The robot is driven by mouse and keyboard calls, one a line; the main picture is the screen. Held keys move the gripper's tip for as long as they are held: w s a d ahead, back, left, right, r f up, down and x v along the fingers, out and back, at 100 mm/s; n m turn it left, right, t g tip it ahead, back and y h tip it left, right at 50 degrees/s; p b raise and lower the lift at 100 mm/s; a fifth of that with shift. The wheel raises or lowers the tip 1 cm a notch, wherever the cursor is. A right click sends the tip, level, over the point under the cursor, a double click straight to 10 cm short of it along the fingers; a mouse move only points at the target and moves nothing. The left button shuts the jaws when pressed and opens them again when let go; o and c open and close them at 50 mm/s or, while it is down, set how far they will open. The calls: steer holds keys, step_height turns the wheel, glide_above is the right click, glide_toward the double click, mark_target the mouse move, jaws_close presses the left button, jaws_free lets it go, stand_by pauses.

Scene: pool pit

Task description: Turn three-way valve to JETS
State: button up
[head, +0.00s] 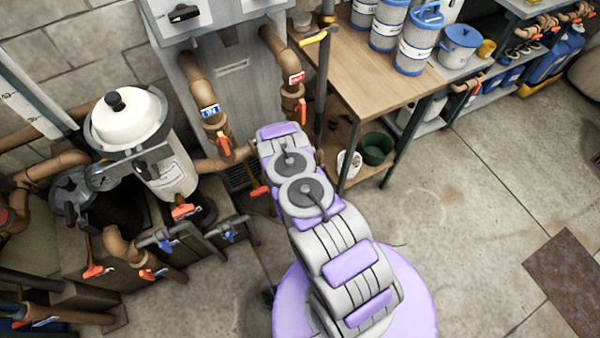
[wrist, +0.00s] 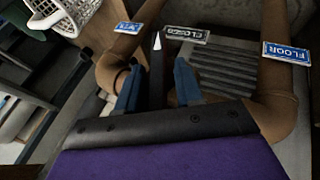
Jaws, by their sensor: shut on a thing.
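In the wrist view, my gripper (wrist: 157,70) has its two blue jaws on either side of the dark valve handle (wrist: 157,47), which has a pale, pointed tip. The handle points up the picture, between a blue tag (wrist: 127,27), hard to read, on the left and a CLOSED tag (wrist: 187,34) on the right. Its tip is close to the left end of the CLOSED tag. A blue FLOOR tag (wrist: 285,52) is farther right. Brown pipes run on both sides. The valve body is mostly hidden by my gripper. In the head view, my arm hides the valve and jaws.
In the head view, a filter with a white lid (head: 127,115) and orange-handled pipes stand at left. A wooden table (head: 375,75) with blue-lidded tubs is at upper right. A green bucket (head: 377,149) is under it. The floor at right is mostly clear.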

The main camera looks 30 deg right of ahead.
steer(key=shift+s+a+f+h, duration=0.1)
steer(key=shift+a+f+h, duration=0.05)
steer(key=shift+h, duration=0.15)
stand_by(1.6)
steer(key=o, duration=0.7)
steer(key=shift+s+a+r, duration=0.15)
steer(key=shift+a+r, duration=0.1)
steer(key=shift+r, duration=0.3)
steer(key=p+v, duration=0.4)
steer(key=v, duration=1.2)
steer(key=shift+s+a, duration=0.1)
steer(key=shift+s, duration=0.05)
